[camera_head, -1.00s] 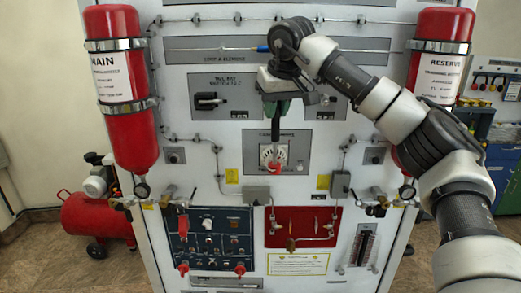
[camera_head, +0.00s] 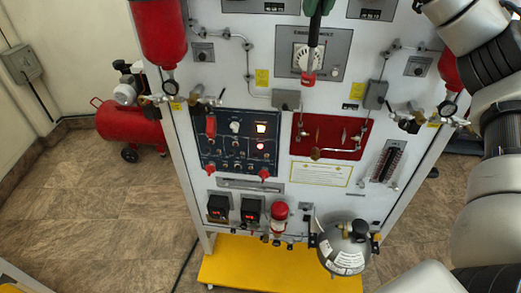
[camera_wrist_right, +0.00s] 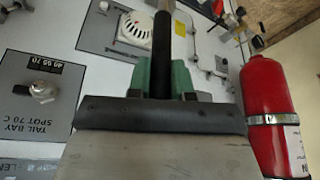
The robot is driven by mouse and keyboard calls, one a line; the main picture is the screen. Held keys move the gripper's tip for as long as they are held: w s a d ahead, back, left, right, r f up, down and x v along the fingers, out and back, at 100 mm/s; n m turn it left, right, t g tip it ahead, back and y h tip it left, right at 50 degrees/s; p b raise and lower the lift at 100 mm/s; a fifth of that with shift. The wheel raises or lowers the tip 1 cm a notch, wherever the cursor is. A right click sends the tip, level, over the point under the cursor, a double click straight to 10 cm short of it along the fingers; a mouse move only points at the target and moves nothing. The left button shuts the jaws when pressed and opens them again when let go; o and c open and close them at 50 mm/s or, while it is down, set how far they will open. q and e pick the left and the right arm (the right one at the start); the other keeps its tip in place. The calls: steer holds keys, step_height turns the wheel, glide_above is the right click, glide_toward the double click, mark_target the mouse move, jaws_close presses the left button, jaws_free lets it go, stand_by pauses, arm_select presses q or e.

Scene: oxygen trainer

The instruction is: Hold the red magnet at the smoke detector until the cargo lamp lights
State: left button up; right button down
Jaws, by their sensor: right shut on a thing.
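The red magnet (camera_head: 308,79) is the red tip of a black rod (camera_head: 313,35). It hangs in front of the lower part of the white round smoke detector (camera_head: 303,57); whether it touches cannot be told. My right gripper (camera_head: 318,6) is at the top edge of the head view, shut on the rod with green fingers. The wrist view shows the gripper (camera_wrist_right: 162,78) around the rod, with the detector (camera_wrist_right: 136,28) beyond. My left gripper is out of view.
A red cylinder (camera_head: 158,30) stands on the panel's left side, and another (camera_wrist_right: 266,90) shows in the wrist view. Thin pipes and a grey box (camera_head: 286,99) lie below the detector. A grey tank (camera_head: 344,248) sits low on the yellow base (camera_head: 232,268).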

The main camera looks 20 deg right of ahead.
steer(key=s+a+b, duration=0.2)
steer(key=s+a, duration=0.2)
steer(key=s, duration=0.3)
steer(key=shift+s+a, duration=0.2)
steer(key=shift+a, duration=0.05)
